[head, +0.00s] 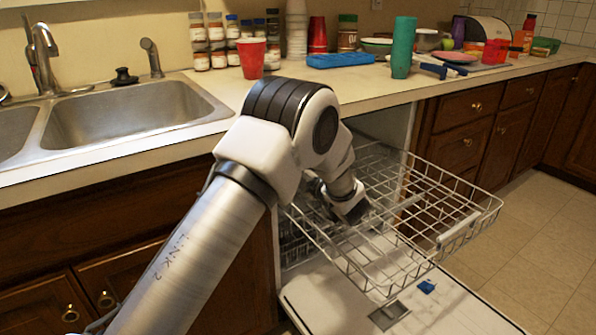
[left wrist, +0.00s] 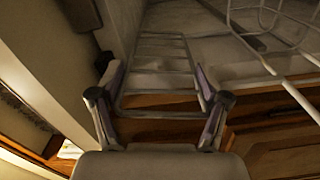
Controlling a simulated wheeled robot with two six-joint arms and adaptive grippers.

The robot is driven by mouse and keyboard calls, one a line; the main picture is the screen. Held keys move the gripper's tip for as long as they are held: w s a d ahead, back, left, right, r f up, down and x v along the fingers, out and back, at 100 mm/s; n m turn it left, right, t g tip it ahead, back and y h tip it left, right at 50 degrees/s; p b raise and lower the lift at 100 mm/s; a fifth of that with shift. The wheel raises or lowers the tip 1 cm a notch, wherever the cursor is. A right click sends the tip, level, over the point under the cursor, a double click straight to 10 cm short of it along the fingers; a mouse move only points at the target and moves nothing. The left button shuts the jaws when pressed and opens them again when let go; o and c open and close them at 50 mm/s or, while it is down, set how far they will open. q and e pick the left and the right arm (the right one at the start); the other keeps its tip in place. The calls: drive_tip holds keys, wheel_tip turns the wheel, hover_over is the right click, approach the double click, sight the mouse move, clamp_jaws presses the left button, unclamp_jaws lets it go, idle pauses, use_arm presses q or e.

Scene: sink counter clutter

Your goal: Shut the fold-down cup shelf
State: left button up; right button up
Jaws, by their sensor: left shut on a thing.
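The fold-down cup shelf (left wrist: 162,62) shows in the left wrist view as a narrow wire frame with several crossbars, running away from my left gripper (left wrist: 155,88). Its near end lies between the two fingers, which are shut on it though set wide apart. In the head view my left arm reaches down into the open dishwasher, over the left part of the pulled-out upper rack (head: 445,205). There my arm and wrist hide the fingertips and most or all of the cup shelf. My right gripper is in neither view.
The rack's wires also show at the right in the left wrist view (left wrist: 285,50). The dishwasher door (head: 345,305) is folded down, with a small blue piece (head: 427,286) on it. A sink (head: 130,110) is at left. Cups and jars crowd the counter, including a red cup (head: 251,58).

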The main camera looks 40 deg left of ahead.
use_arm(q)
drive_tip(key=shift+s+a+f+n+b, duration=0.15)
drive_tip(key=shift+s+n+b, duration=0.2)
drive_tip(key=shift+n+b, duration=0.65)
drive_tip(key=o, duration=1.7)
drive_tip(key=v, duration=1.2)
drive_tip(key=shift+s, duration=0.1)
